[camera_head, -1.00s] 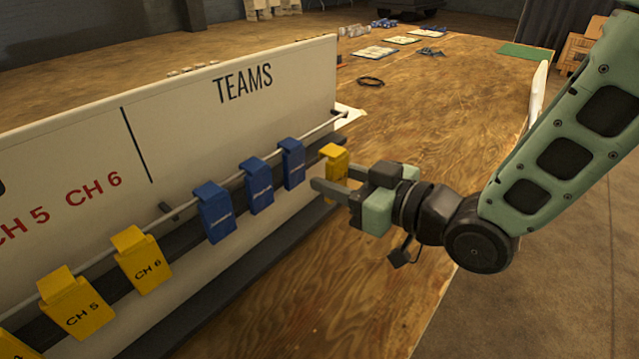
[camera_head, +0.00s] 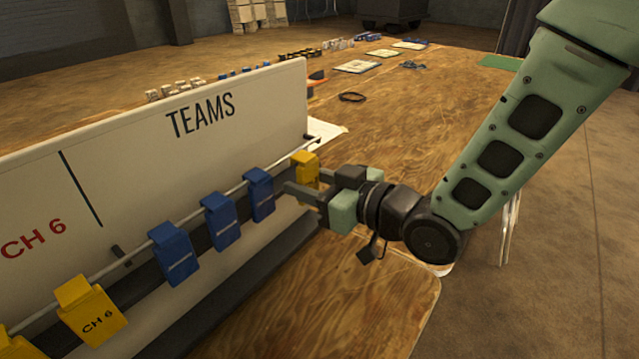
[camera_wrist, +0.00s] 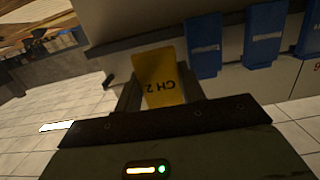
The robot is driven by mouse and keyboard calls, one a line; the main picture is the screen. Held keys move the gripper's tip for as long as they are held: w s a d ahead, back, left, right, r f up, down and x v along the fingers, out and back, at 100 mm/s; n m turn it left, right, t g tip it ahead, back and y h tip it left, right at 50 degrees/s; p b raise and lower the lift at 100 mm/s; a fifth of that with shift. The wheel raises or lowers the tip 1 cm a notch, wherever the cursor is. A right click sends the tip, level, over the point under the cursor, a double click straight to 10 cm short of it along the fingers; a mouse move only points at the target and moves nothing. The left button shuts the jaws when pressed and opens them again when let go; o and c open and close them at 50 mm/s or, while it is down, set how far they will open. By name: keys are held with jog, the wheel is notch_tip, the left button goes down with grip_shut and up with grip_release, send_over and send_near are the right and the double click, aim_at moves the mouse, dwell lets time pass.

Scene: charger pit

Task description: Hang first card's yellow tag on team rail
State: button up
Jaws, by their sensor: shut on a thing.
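My gripper (camera_head: 305,190) is shut on a yellow tag (camera_head: 305,168) near the right end of the team rail (camera_head: 290,149). In the wrist view the tag (camera_wrist: 160,80) sits between the fingers and reads "CH 2", upside down. Its top is close to the rail end; I cannot tell whether it is hooked over the rail. Three blue tags hang on the rail to its left, the nearest (camera_head: 259,194) apart from my fingers. The white board (camera_head: 245,105) behind the rail reads "TEAMS". The first card cannot be told apart.
A yellow "CH 6" tag (camera_head: 90,312) hangs on the rail's left part. A black cable loop (camera_head: 352,97) and papers (camera_head: 357,66) lie on the wooden table (camera_head: 340,300) beyond. The table right of the board is mostly clear near my gripper.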

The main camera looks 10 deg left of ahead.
jog(key=shift+f+b+x, duration=0.15)
jog(key=shift+f+x, duration=0.05)
jog(key=shift+x, duration=0.9)
jog(key=shift+f+b+x, duration=0.15)
jog(key=shift+f+x, duration=0.05)
jog(key=shift+x, duration=0.85)
jog(key=o, duration=1)
